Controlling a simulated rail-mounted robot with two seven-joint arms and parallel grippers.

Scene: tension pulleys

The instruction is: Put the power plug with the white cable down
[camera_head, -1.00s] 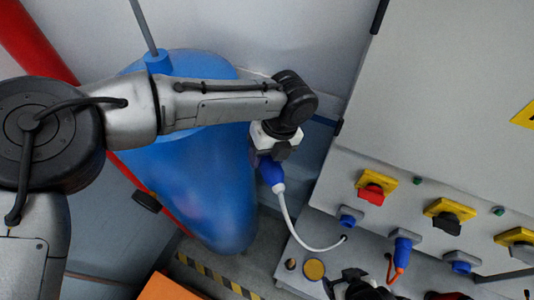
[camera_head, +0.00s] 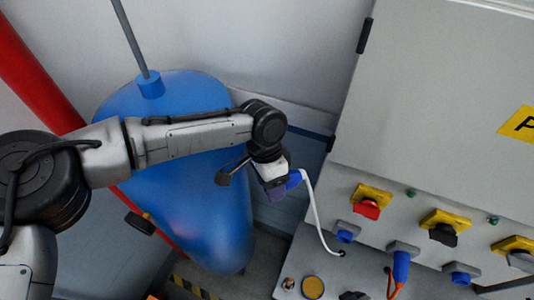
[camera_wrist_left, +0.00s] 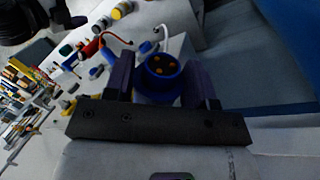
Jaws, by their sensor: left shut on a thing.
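The blue power plug (camera_head: 294,179) with the white cable (camera_head: 311,210) is held in the air by my left gripper (camera_head: 279,188), left of the grey cabinet. The gripper is shut on it. In the left wrist view the plug (camera_wrist_left: 161,72) sits between the two purple fingers, its brass pins facing the camera. The white cable runs from its far end down to the shelf under the panel. My right gripper cannot be made out.
The grey cabinet (camera_head: 432,105) carries a red switch (camera_head: 367,208), black switches and blue sockets. Another blue plug (camera_head: 401,267) with an orange cable hangs in a socket. A round yellow disc (camera_head: 312,288) lies on the shelf. A large blue tank (camera_head: 185,200) stands behind my left arm.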

